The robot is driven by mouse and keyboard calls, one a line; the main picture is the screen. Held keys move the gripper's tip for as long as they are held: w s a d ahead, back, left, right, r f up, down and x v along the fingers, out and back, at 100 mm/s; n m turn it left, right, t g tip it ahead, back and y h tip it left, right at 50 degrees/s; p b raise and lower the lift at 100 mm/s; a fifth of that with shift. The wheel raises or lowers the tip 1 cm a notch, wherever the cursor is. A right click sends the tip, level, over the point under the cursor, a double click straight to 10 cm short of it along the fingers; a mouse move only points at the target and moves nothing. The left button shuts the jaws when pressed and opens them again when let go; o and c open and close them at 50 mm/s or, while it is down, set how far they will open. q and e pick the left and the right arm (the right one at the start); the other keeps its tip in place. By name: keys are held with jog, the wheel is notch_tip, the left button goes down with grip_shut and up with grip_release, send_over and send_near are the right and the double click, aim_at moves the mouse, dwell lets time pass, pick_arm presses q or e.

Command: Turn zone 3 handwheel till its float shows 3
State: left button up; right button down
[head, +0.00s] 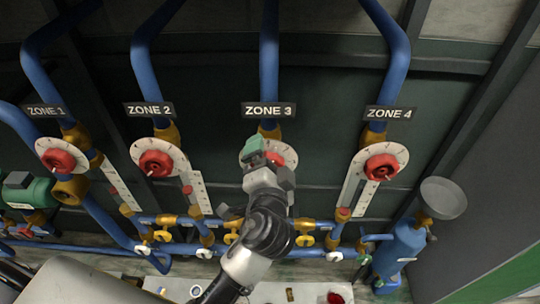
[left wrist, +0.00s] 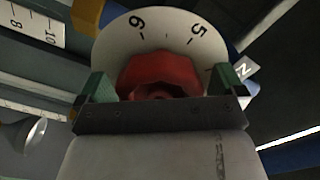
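The zone 3 handwheel is red on a round white dial; it shows in the head view (head: 284,152), partly covered by my left gripper (head: 262,158). In the left wrist view the handwheel (left wrist: 160,75) sits between the two green fingers of my left gripper (left wrist: 162,82). Small gaps seem to show between fingertips and wheel, so the gripper looks open around it. The dial (left wrist: 165,27) shows a 6 and a 5. The zone 3 label (head: 268,110) is above the wheel. The zone 3 float scale is hidden behind my arm. My right gripper is not in view.
Red handwheels of zone 2 (head: 156,163) and zone 4 (head: 382,167) flank it, with white float scales below. Blue pipes and yellow valves run beneath. A blue cylinder (head: 402,250) stands at right. A numbered scale (left wrist: 32,25) shows at the wrist view's left.

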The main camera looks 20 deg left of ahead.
pick_arm(q)
jog(key=c, duration=0.8)
jog(key=shift+f+n+b, duration=0.15)
jog(key=shift+n+b, duration=0.15)
jog(key=shift+b, duration=0.2)
jog(key=shift+c, duration=0.2)
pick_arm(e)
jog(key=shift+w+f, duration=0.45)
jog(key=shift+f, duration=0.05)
pick_arm(q)
jog(key=o, duration=0.8)
jog(key=shift+c, duration=0.2)
jog(key=shift+o, duration=0.8)
jog(key=shift+w, duration=0.1)
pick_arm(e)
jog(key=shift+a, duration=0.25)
